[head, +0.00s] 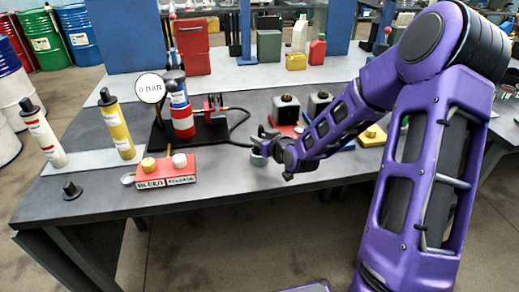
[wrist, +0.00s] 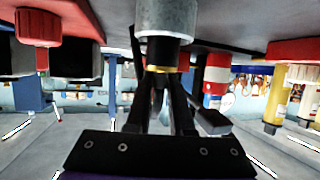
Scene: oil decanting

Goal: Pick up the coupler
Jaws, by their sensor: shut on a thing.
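The coupler (wrist: 160,52) is a dark piece with a thin brass ring, held between the fingers of my gripper (wrist: 160,95) in the wrist view. A grey metal cylinder (wrist: 166,18) sits directly against its far end; I cannot tell whether the two are joined. In the head view my gripper (head: 266,142) is low over the front middle of the table, and the grey cylinder shows just beneath it (head: 258,158). The coupler is mostly hidden by the fingers there. A black hose (head: 238,122) runs from the pump stand towards my gripper.
A black stand (head: 160,140) with a round gauge (head: 151,88) and a red, white and blue cylinder (head: 181,112) is to the left. The red bleed/release box (head: 168,172) is near the front edge. Black-and-red units (head: 286,110) stand close behind my gripper.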

